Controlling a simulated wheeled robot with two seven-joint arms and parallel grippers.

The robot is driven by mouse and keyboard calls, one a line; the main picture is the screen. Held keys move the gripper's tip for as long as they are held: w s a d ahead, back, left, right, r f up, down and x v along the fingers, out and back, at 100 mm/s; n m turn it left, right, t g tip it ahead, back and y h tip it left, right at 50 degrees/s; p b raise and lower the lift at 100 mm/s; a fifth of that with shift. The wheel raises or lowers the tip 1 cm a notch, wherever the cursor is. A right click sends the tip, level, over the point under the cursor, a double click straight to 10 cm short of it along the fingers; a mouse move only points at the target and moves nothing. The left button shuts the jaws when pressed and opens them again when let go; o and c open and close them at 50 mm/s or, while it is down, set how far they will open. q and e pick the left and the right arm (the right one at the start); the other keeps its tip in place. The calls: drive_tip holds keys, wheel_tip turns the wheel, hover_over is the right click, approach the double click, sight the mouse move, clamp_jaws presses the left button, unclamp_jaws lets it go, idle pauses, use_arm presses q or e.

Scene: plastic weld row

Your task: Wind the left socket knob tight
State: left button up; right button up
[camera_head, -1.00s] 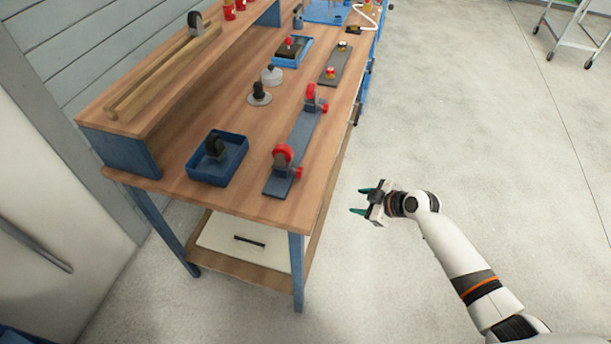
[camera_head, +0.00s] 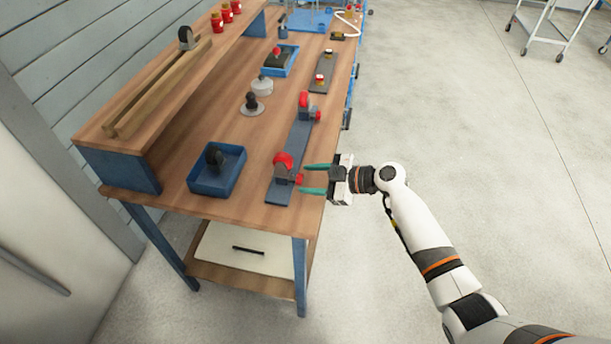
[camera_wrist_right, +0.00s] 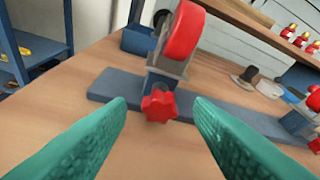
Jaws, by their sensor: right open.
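A dark bar (camera_head: 294,150) on the bench carries two sockets, each with a red wheel-like part and a red knob. The nearer socket's star-shaped red knob (camera_head: 298,179) faces my right gripper (camera_head: 306,179). In the right wrist view this is the left socket, and its knob (camera_wrist_right: 158,104) shows centred between the two teal fingers. The fingers are open and point at the knob, with nothing held. In the wrist view the knob appears just beyond the fingertips; contact cannot be told. The other socket's knob (camera_head: 318,115) is farther along the bar. My left gripper is out of view.
A blue tray (camera_head: 230,178) with a dark caster stands left of the bar. A raised wooden shelf (camera_head: 165,62) runs along the wall.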

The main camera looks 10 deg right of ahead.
drive_tip(key=shift+x, duration=1)
drive_tip(key=c, duration=1)
drive_tip(key=shift+f+m+b, duration=0.2)
drive_tip(key=shift+m+b, duration=0.1)
drive_tip(key=shift+b, duration=0.35)
drive_tip(key=shift+w+m+g+b, duration=0.15)
drive_tip(key=shift+m+g+b, duration=0.55)
drive_tip(key=shift+b, duration=0.4)
drive_tip(key=shift+w+d+m+g+y+b, duration=0.1)
drive_tip(key=shift+m+g+y+b, duration=0.3)
drive_tip(key=shift+m+g+b, duration=0.45)
drive_tip(key=shift+r+m+b, duration=0.1)
drive_tip(key=shift+m+b, duration=0.35)
drive_tip(key=shift+b, duration=0.1)
